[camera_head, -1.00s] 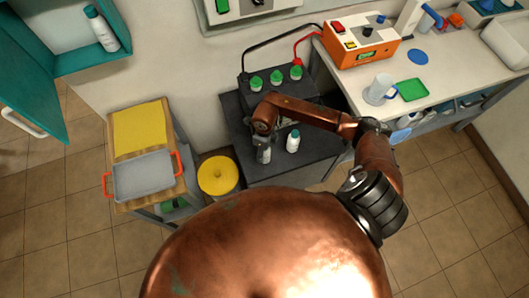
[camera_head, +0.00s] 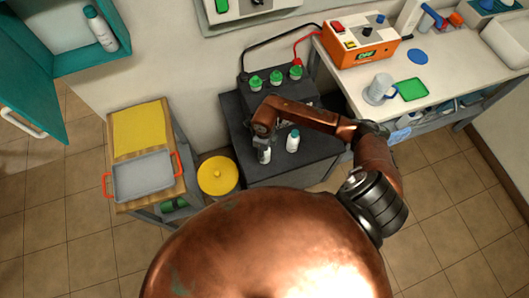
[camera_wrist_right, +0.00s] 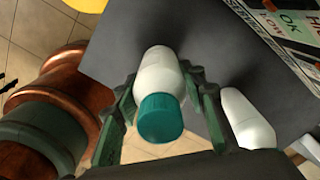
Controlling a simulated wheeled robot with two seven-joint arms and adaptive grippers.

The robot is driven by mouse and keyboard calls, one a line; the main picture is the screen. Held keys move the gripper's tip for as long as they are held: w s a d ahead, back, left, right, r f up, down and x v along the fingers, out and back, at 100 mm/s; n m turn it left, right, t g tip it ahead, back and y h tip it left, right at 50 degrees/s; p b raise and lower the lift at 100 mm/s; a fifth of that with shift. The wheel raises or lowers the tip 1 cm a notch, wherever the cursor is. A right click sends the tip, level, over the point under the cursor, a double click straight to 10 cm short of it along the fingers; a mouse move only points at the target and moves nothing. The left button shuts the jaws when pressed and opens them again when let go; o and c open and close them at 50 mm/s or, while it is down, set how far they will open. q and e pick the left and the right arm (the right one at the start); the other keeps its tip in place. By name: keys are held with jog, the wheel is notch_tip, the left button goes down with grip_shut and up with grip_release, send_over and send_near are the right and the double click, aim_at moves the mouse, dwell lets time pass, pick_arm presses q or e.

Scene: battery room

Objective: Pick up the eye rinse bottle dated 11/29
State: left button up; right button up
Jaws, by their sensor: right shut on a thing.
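My right gripper (camera_wrist_right: 160,112) is shut on a white bottle (camera_wrist_right: 158,72) with a teal cap, one finger on each side of it. In the head view this bottle (camera_head: 265,156) is partly hidden under the gripper, over the dark stand. I cannot tell whether its base touches the surface. A second white bottle (camera_head: 292,143) stands just to the right, apart from the gripper; it also shows in the wrist view (camera_wrist_right: 247,120). A third, teal-capped bottle (camera_head: 101,29) is in the open teal wall cabinet. No date is readable on any bottle. My left gripper is out of view.
A black battery (camera_head: 248,91) with green caps and cables sits at the back of the dark stand (camera_head: 237,125). A yellow-lidded bin (camera_head: 217,175) and a cart with a grey tray (camera_head: 143,178) are at left. The bench (camera_head: 455,60) at right holds an orange charger (camera_head: 361,47) and a jug (camera_head: 380,89).

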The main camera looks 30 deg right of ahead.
jog(key=shift+c, duration=1.1)
jog(key=shift+r, duration=0.15)
